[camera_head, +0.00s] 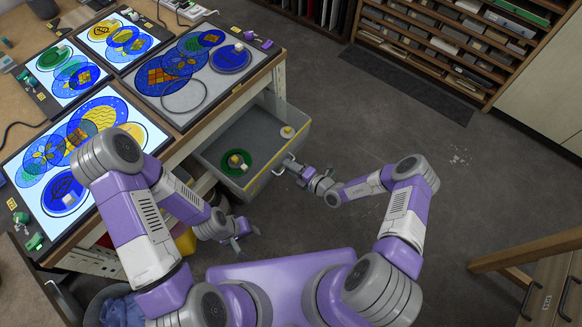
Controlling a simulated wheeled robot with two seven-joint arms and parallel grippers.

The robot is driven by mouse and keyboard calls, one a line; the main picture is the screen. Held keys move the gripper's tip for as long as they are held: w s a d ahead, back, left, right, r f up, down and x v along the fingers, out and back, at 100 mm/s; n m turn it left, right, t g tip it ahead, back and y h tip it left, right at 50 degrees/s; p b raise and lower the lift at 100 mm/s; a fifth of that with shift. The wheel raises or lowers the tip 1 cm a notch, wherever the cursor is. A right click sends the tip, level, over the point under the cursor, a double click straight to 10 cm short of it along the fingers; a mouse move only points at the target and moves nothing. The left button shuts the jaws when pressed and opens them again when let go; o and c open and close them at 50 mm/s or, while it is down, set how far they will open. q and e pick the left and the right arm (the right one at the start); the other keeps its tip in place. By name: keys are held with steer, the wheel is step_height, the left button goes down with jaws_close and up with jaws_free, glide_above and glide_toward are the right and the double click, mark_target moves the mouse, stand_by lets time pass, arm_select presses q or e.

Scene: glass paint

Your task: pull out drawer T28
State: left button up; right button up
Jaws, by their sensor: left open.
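A grey drawer (262,169) with a yellow-edged rim stands pulled out from under the worktable, open at the top. Its label is too small to read, so I cannot tell whether it is T28. A green disc (228,165) with small pieces on it and a small pale round piece (287,132) lie inside. My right gripper (291,166) is at the drawer's front face, by the handle (279,170); whether its fingers close on the handle is too small to tell. My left gripper (247,239) is open and empty, low in front of the table and apart from the drawer.
The worktable (270,68) carries several panels with blue and yellow glass discs. A yellow bin (186,242) and a bucket with blue cloth (122,310) stand below it. Shelves (440,45) line the back right. A wooden stand (530,250) is at right. The middle floor is clear.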

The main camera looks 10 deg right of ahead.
steer(key=p+v, duration=0.1)
steer(key=v, duration=0.6)
steer(key=shift+s+d, duration=0.15)
steer(key=shift+s, duration=0.1)
stand_by(0.4)
